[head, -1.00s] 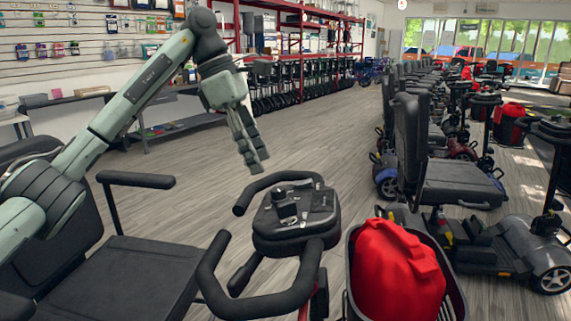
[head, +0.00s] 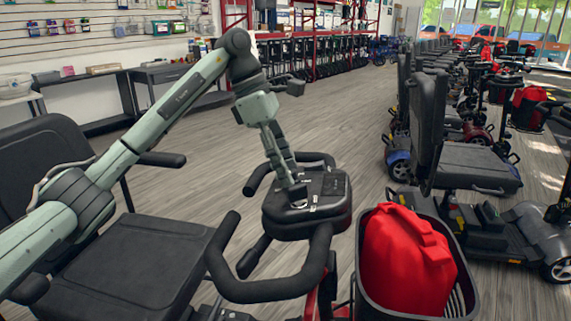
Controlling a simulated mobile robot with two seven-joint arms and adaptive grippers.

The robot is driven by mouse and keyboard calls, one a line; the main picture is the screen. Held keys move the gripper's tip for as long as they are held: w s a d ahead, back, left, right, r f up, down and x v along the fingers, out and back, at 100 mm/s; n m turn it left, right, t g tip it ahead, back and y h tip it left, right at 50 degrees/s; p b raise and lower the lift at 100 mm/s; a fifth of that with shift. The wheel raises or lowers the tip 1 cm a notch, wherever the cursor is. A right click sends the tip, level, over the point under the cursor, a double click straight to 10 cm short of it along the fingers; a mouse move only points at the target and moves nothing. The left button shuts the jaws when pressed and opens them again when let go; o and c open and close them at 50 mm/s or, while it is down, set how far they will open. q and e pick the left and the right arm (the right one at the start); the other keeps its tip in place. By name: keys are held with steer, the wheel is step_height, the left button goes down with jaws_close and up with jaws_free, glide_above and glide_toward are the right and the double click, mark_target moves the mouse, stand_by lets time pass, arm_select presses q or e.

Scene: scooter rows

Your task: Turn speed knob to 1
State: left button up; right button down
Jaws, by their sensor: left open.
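The scooter's black control console (head: 315,205) stands in the middle of the head view, between the curved black handlebars (head: 270,290). My left gripper (head: 297,196) points down at the left part of the console's top, where the speed knob was seen earlier. Its fingertips are at the console surface. The knob is mostly hidden behind or between the fingers, and I cannot tell whether they touch it. Its number setting cannot be read. The left gripper is open. My right gripper is not in view.
A basket (head: 468,295) with a red bag (head: 405,262) stands right of the console. The scooter's black seat (head: 150,265) is at the lower left. Rows of scooters fill the right side. Grey floor (head: 350,150) is clear beyond the console.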

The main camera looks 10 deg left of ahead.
arm_select(q)
steer(key=shift+c, duration=0.4)
steer(key=c, duration=0.9)
jaws_close()
